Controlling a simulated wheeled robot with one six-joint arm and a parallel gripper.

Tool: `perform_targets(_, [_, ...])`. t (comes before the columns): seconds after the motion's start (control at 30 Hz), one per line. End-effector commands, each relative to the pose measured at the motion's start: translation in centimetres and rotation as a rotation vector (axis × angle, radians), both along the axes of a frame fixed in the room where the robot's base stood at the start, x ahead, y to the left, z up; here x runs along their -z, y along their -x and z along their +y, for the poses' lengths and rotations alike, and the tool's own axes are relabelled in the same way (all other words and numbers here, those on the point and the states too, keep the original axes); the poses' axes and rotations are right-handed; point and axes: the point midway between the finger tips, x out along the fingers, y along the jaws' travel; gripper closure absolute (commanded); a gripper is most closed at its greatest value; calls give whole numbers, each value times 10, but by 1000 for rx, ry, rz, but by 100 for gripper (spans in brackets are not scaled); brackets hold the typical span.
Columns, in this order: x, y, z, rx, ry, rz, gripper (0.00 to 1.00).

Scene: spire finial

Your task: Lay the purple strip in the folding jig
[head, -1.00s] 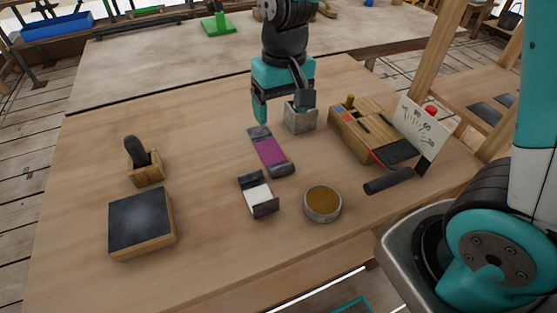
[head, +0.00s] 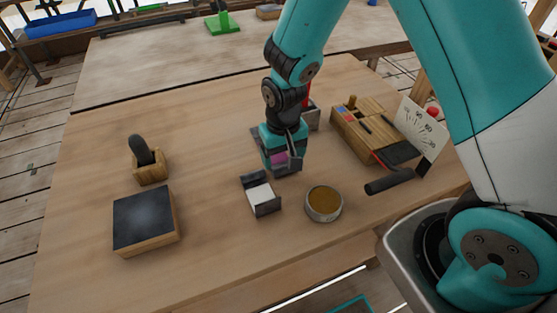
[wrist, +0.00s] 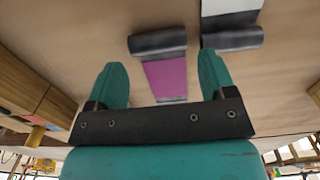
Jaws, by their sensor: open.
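The purple strip (head: 279,158) lies on a holder with dark ends (head: 289,170) near the table's middle, mostly hidden by my gripper. In the wrist view the purple strip (wrist: 166,76) shows between and beyond my fingers, with a dark rounded end bar (wrist: 158,43) across its far end. My gripper (head: 283,164) is open over the strip, its fingers either side; contact cannot be told. It also shows open in the wrist view (wrist: 163,68). A white-floored piece with dark upright ends (head: 260,195), seemingly the folding jig, stands just nearer the front and looks empty.
A round tin (head: 324,203) stands right of the jig. A dark-topped block (head: 145,222) and a wooden holder with a dark handle (head: 148,165) are left. A wooden box (head: 366,130), dial card (head: 420,128) and grey block (head: 312,118) stand right and behind. The front left is clear.

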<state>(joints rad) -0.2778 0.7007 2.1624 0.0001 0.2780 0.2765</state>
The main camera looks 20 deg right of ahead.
Motion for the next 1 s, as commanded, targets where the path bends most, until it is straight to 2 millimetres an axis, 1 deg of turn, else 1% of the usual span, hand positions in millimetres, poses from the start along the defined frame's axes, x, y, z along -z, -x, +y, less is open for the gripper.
perform_targets(0.1, [18,0,-2,0,1,6,23])
perform_targets(0.2, [31,-1,-1,0,1,3,23])
perform_targets(0.3, [36,-1,-1,0,0,1,23])
perform_targets(0.5, [37,-1,-1,0,1,1,23])
perform_targets(0.7, [38,-1,-2,1,2,2,69])
perform_targets(0.73, [37,-1,-2,1,2,2,69])
perform_targets(0.77, [38,-1,-2,1,2,2,74])
perform_targets(1.0, [36,0,-2,1,3,3,74])
